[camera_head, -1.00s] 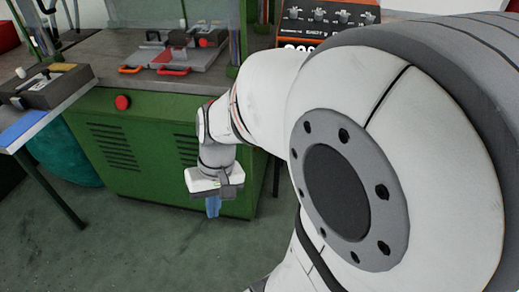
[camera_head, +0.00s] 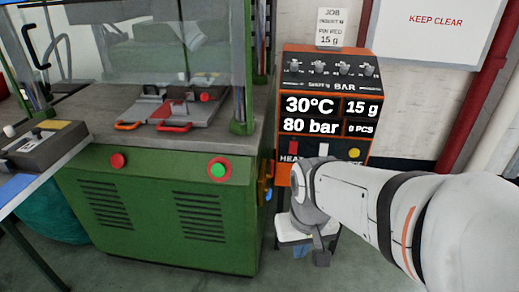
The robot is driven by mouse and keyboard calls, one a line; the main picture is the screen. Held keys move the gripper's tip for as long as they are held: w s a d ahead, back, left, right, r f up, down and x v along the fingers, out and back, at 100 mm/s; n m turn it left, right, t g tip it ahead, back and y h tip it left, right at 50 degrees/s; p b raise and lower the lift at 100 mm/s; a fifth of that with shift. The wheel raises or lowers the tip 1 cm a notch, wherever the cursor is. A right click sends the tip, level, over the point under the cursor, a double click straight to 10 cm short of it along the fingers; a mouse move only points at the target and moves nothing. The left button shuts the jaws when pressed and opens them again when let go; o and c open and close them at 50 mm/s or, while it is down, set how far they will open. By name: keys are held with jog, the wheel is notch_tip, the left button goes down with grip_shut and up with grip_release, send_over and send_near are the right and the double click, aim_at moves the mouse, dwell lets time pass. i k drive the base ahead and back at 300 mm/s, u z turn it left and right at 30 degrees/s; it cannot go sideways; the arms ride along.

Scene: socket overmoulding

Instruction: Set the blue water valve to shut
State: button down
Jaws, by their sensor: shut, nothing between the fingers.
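A small blue part (camera_head: 268,196), which looks like the blue water valve, is on the right side of the green machine (camera_head: 140,222). It is seen nearly edge-on, so I cannot tell how its handle is set. My gripper (camera_head: 300,251) points down, low and just right of that side, below and to the right of the blue part and apart from it in the picture. Its blue fingers are small and partly hidden under the white gripper body. They are shut and hold nothing.
An orange control box (camera_head: 324,106) reading 30°C, 80 bar and 15 g stands behind my arm. A red pipe (camera_head: 478,105) runs down the wall at right. A mould with red and orange handles (camera_head: 174,127) lies on the machine top. A side table (camera_head: 40,150) stands at left.

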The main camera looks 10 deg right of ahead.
aim_at(268, 190)
jog(key=z, duration=2.1)
jog(key=k, duration=1.4)
jog(key=u, duration=1.95)
jog(key=i, duration=1)
jog(key=u, duration=0.05)
